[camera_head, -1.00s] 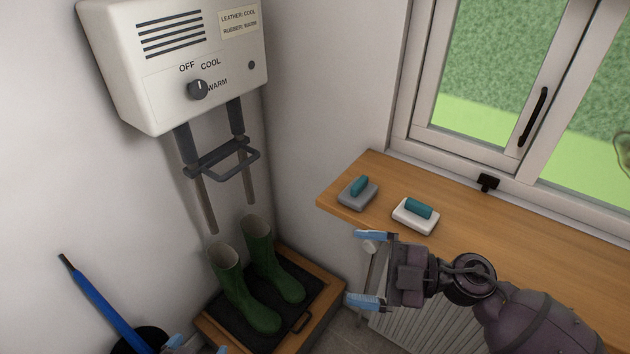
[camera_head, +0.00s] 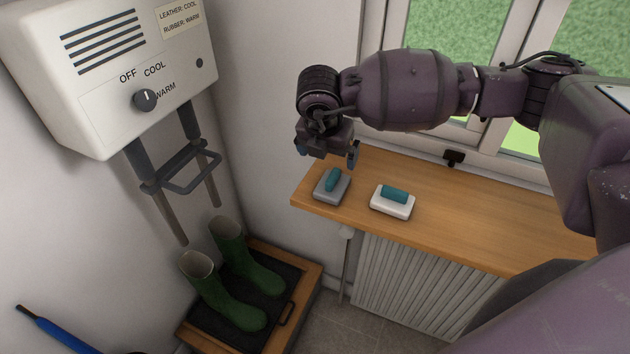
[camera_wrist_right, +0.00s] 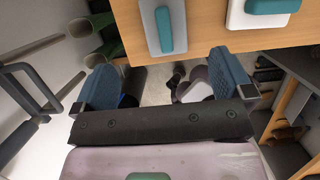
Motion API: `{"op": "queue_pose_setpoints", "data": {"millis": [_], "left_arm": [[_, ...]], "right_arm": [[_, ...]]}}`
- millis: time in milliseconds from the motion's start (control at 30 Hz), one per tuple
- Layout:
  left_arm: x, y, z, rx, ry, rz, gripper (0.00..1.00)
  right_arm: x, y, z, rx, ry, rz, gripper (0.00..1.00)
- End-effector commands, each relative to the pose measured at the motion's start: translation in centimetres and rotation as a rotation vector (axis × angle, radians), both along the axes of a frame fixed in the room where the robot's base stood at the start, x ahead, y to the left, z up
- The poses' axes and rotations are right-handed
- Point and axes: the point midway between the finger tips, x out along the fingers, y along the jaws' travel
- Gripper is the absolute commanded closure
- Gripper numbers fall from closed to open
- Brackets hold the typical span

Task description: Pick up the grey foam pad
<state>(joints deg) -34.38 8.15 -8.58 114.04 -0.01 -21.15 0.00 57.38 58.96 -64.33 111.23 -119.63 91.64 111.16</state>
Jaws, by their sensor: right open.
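The grey foam pad (camera_head: 326,197) has a teal grip on top and lies flat near the left end of the wooden sill. It also shows at the top of the right wrist view (camera_wrist_right: 151,40). My right gripper (camera_head: 328,153) is open and empty, just behind and above the pad in the head view. In the right wrist view its two blue fingers (camera_wrist_right: 165,82) stand wide apart, with the pad beyond them and nothing between them. I cannot tell the exact height of the fingers above the sill. My left gripper is not in view.
A white pad (camera_head: 392,207) with a teal grip lies right of the grey one on the sill (camera_head: 465,220). A radiator (camera_head: 400,285) is below. Green boots (camera_head: 238,305) stand under the wall dryer (camera_head: 100,70); the sill's right part is clear.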

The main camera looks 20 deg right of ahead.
Motion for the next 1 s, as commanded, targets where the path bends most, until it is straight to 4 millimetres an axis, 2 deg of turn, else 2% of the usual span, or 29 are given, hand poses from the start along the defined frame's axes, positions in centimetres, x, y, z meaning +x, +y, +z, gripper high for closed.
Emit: {"op": "queue_pose_setpoints", "data": {"millis": [300,567,833,1000], "left_arm": [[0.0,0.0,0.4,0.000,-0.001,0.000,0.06],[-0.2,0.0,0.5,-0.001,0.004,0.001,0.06],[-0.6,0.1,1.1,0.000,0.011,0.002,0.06],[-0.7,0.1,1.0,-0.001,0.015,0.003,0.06]], "right_arm": [[0.8,-0.9,-4.0,-0.001,0.002,-0.003,0.01],[1.0,-1.3,-5.6,0.001,0.002,0.001,0.01],[1.3,-2.1,-9.0,0.001,0.002,0.000,0.01],[1.5,-2.3,-10.1,0.003,0.002,0.001,0.01]]}}
